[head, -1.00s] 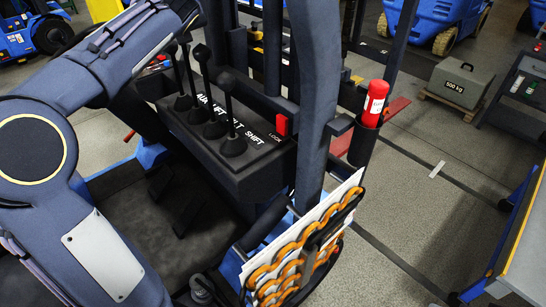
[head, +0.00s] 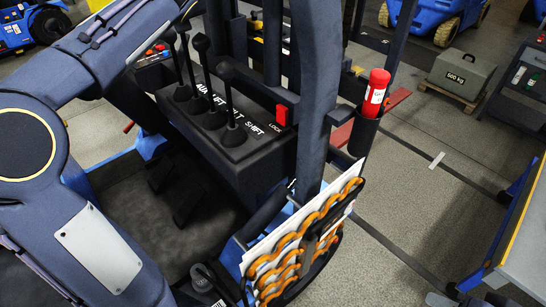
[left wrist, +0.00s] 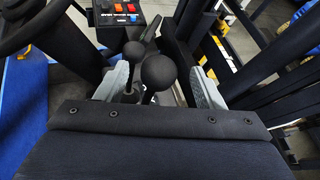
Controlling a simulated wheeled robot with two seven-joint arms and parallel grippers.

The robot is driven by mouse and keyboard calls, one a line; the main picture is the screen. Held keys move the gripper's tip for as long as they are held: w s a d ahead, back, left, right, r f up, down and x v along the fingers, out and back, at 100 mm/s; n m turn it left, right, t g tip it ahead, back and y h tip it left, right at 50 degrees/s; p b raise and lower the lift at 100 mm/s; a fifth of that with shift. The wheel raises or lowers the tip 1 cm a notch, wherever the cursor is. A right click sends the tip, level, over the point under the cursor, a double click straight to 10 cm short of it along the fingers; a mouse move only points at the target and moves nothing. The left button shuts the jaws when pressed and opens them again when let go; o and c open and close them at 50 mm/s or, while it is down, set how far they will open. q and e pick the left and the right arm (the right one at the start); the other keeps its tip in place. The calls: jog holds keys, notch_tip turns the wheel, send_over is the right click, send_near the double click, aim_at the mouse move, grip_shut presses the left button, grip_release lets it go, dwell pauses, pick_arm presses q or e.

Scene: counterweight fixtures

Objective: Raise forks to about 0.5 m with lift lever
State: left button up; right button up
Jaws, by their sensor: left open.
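Several black levers with round knobs rise from the dark console (head: 240,150), lettered LIFT, TILT and SHIFT, in the head view. A front lever knob (head: 225,70) and one behind it (head: 200,42) stand upright. In the left wrist view, my left gripper (left wrist: 159,70) has its two grey fingers apart. A black knob (left wrist: 160,72) shows between them, with a second knob (left wrist: 133,50) just beyond to the left; I cannot tell whether either finger touches. Red flat bars (head: 397,97) beyond the mast may be the forks; their height is unclear. My right gripper is out of view.
A red lock switch (head: 282,115) sits on the console's right end. A 500 kg weight (head: 462,75) sits on a pallet behind. A button panel (left wrist: 125,14) lies beyond the levers.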

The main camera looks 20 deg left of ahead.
pick_arm(q)
jog(key=v, duration=0.9)
jog(key=shift+f, duration=0.1)
dwell(0.5)
